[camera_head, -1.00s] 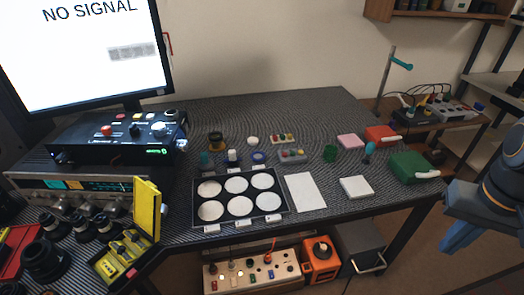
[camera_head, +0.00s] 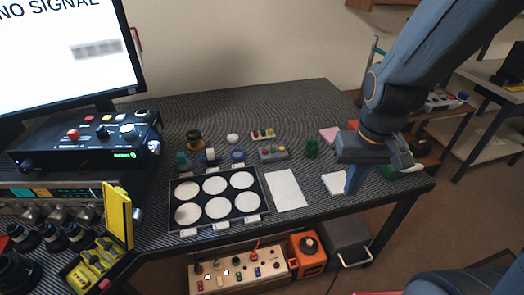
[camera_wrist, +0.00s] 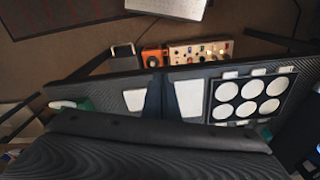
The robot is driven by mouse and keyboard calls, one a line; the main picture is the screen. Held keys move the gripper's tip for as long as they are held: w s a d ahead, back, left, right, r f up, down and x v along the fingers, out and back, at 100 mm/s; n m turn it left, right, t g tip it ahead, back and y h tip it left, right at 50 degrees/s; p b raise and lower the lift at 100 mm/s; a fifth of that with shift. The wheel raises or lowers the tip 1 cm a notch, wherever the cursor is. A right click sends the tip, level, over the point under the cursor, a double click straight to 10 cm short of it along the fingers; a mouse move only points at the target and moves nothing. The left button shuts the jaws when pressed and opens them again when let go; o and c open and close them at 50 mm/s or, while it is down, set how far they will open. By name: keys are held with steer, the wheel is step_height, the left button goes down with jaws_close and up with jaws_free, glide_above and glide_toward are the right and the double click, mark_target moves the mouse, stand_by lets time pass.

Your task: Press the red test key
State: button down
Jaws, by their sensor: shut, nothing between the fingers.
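Several red buttons show in the head view, and no label is readable to tell which is the test key. One red knob-like button (camera_head: 73,134) is on the black console under the monitor. A small grey box (camera_head: 272,153) mid-table has coloured buttons, one of them red. Behind it a small pale board (camera_head: 262,134) carries red, yellow and green pieces. My gripper (camera_head: 352,180) is shut and empty, pointing down over the table's right part by a white pad (camera_head: 334,184), well right of these. In the wrist view its fingers (camera_wrist: 155,98) show between two white pads.
A black tray of white discs (camera_head: 176,208) and a white sheet (camera_head: 285,190) lie left of my gripper. A green cup (camera_head: 312,149) and pink block (camera_head: 330,135) stand behind. A yellow open case (camera_head: 118,215) is front left. A switch box (camera_head: 240,271) sits below the table edge.

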steer(key=w+a+n+t+p, duration=0.2)
steer(key=w+n, duration=0.1)
steer(key=w, duration=0.7)
steer(key=n+t+y+p, duration=0.4)
steer(key=n+t+p, duration=0.1)
steer(key=n, duration=0.7)
glide_above(265, 151)
steer(key=f, duration=0.5)
steer(key=shift+s+d+f, duration=0.1)
steer(key=shift+s+d, duration=0.2)
steer(key=shift+s, duration=0.1)
steer(key=shift+f, duration=0.1)
steer(key=shift+f+b, duration=2.65)
steer(key=shift+f, duration=1.7)
steer(key=shift+f+b, duration=0.3)
steer(key=shift+f, duration=0.1)
